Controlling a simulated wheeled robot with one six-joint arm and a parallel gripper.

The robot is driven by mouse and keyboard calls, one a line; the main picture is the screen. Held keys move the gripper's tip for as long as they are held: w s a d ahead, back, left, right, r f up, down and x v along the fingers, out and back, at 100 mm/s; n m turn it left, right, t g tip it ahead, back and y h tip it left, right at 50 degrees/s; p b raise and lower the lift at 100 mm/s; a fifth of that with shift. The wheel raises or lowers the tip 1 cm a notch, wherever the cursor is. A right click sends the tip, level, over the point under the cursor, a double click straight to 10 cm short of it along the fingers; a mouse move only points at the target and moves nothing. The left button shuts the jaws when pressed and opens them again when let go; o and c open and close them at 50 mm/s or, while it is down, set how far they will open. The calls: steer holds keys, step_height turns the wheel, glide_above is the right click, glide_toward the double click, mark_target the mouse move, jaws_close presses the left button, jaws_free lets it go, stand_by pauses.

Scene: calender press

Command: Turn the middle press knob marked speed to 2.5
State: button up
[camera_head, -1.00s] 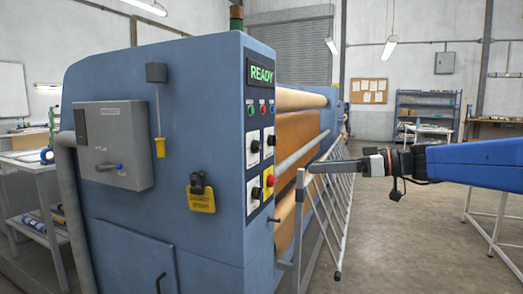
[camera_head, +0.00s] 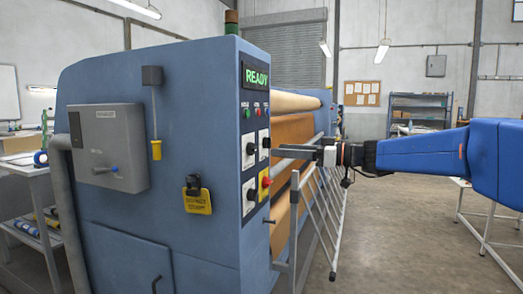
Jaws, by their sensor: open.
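The press control panel (camera_head: 256,128) is on the right end of the blue press. Three white plates with dark knobs show there: an upper left knob (camera_head: 250,149), an upper right knob (camera_head: 266,142) and a lower left knob (camera_head: 250,194). Their markings and scales are too small to read, so I cannot tell which is marked speed or where it points. My gripper (camera_head: 280,151) is open and empty, reaching in from the right. Its fingertips appear just right of the upper right knob; I cannot tell whether they touch it.
A red stop button on yellow (camera_head: 266,182) sits below the upper right knob. A READY display (camera_head: 256,75) is lit above. A slanted white barred guard (camera_head: 320,205) and rollers (camera_head: 297,102) lie below and behind my arm.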

mark_target(257, 148)
steer(key=x, duration=0.7)
steer(key=shift+w+a, duration=0.15)
steer(key=shift+a, duration=0.2)
steer(key=c, duration=1)
